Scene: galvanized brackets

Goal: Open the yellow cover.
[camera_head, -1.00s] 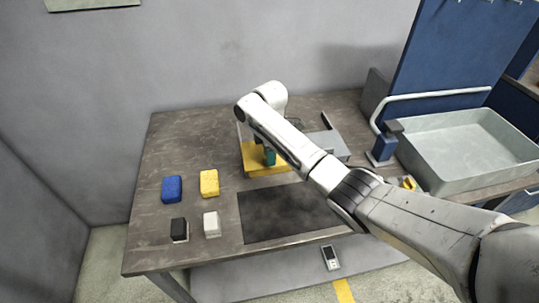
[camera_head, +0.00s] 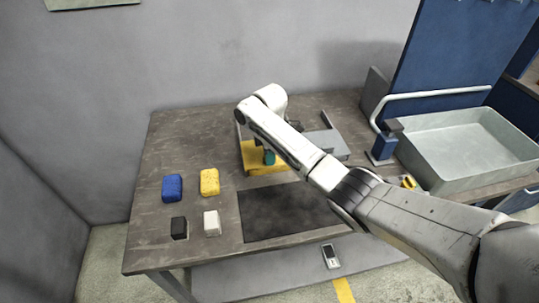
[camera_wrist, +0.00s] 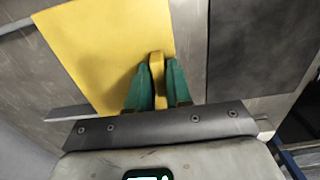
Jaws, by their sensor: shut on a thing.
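The yellow cover (camera_head: 256,160) lies at the back middle of the table, partly hidden by my arm in the head view. It fills the upper left of the wrist view (camera_wrist: 105,50) as a flat yellow panel. A raised yellow handle (camera_wrist: 157,75) stands at its edge. My gripper (camera_wrist: 158,88) has green fingers on both sides of this handle and is shut on it.
A grey box part (camera_head: 328,143) adjoins the cover on the right. A dark mat (camera_head: 285,213) lies in front. Blue (camera_head: 172,188), yellow (camera_head: 209,182), black (camera_head: 179,228) and white (camera_head: 212,223) blocks stand at left. A grey basin (camera_head: 470,150) is at right.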

